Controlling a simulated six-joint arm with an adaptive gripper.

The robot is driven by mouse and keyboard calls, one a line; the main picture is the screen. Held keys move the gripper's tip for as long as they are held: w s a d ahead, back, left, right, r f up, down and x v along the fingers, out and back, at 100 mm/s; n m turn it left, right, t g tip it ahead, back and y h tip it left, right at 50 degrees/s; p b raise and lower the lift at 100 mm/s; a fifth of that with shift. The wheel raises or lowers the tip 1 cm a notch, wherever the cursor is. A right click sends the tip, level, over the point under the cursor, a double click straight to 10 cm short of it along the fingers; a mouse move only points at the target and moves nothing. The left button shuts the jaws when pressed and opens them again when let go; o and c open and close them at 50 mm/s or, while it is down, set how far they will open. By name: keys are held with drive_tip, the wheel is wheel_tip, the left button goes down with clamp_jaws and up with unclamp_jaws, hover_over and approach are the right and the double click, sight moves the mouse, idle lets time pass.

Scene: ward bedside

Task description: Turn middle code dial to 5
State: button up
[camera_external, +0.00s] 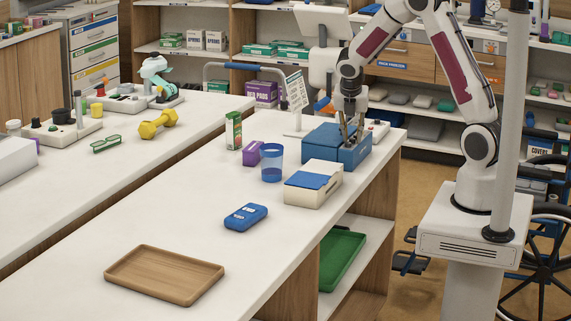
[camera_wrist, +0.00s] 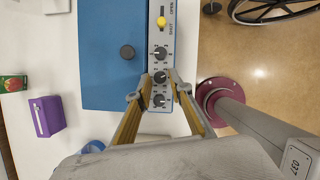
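The blue lock box (camera_external: 322,136) stands near the right end of the counter. In the wrist view its blue lid (camera_wrist: 105,65) has a round dark knob, and a grey panel runs along its right side. The panel carries three dark dials in a row: an upper one (camera_wrist: 160,53), the middle code dial (camera_wrist: 160,76) and a lower one (camera_wrist: 159,100). The digits are too small to read. My gripper (camera_wrist: 160,79) points down at the panel, its fingers apart on either side of the middle dial. Contact with the dial is not clear. The gripper also shows in the external view (camera_external: 351,138).
A yellow slider (camera_wrist: 161,21) marked open and shut sits on the panel. A white box with blue lid (camera_external: 313,183), a blue cup (camera_external: 271,163) and a purple box (camera_external: 251,153) stand near. A wooden tray (camera_external: 164,274) lies at the front; counter around it is clear.

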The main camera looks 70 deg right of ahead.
drive_tip(key=shift+s+d+n+t, duration=0.15)
drive_tip(key=shift+n+t, duration=0.55)
drive_tip(key=shift+n, duration=1)
drive_tip(key=shift+s+n+t+y, duration=0.1)
drive_tip(key=shift+n+t+y, duration=0.3)
drive_tip(key=shift+n, duration=0.8)
drive_tip(key=v, duration=0.8)
drive_tip(key=w+r+n+t, duration=0.2)
drive_tip(key=w+r+t, duration=0.25)
drive_tip(key=w, duration=0.35)
drive_tip(key=w+r+n+t, duration=0.2)
drive_tip(key=w+r+t, duration=0.1)
drive_tip(key=w+r, duration=0.35)
drive_tip(key=w+a+r+n+t+y, duration=0.1)
drive_tip(key=w+a+r+n+y, duration=0.2)
drive_tip(key=w+a+n, duration=0.1)
drive_tip(key=shift+w+a+r+n+y, duration=0.35)
drive_tip(key=shift+a+n, duration=0.3)
drive_tip(key=shift+n, duration=0.55)
drive_tip(key=shift+s+f+t, duration=0.1)
drive_tip(key=shift+s+t, duration=0.05)
drive_tip(key=shift+t, duration=0.1)
